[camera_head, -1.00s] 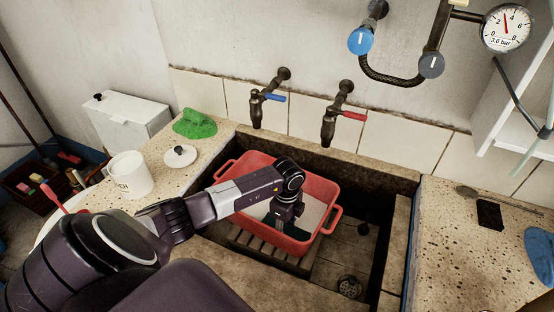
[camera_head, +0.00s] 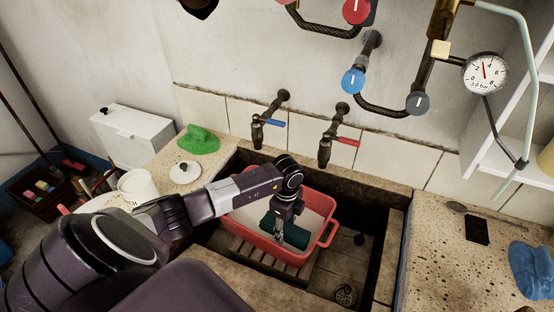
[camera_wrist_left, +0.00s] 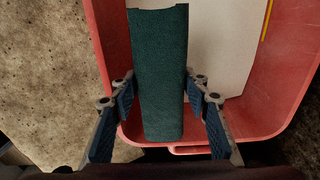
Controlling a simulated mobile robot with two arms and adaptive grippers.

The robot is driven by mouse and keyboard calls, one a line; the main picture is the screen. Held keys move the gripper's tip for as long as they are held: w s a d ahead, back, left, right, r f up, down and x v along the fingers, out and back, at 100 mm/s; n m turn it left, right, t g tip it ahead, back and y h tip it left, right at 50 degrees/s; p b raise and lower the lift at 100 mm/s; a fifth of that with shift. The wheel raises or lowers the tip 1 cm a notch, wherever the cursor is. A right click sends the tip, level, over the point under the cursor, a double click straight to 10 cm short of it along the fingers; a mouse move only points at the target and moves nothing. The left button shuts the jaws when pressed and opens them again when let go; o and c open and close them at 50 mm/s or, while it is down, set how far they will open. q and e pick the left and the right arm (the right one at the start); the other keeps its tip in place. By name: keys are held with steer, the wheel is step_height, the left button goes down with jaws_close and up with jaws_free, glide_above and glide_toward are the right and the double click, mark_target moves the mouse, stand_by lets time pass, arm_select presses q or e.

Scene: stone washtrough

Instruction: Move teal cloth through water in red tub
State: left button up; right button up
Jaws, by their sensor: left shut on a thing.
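The teal cloth (camera_head: 297,236) is a dark folded piece inside the red tub (camera_head: 272,251), which stands in the stone trough. My left gripper (camera_head: 278,229) reaches into the tub from above and is shut on the cloth. In the left wrist view the cloth (camera_wrist_left: 160,70) runs lengthwise between the two fingers (camera_wrist_left: 162,88), and the tub's red wall (camera_wrist_left: 291,75) lies to its right. A pale surface (camera_wrist_left: 220,50) shows inside the tub; I cannot tell whether the cloth touches the water. My right gripper is not in view.
Two taps with blue (camera_head: 273,123) and red (camera_head: 347,141) levers hang above the trough. A green cloth (camera_head: 199,140), a white lid (camera_head: 185,172) and a mug (camera_head: 138,186) stand on the left ledge. A black block (camera_head: 477,230) and blue cloth (camera_head: 532,270) lie on the right ledge.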

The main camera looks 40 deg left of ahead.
mark_target(285, 226)
arm_select(q)
step_height(285, 226, up, 6)
steer(key=p, duration=0.4)
steer(key=shift+f, duration=0.1)
stand_by(1.7)
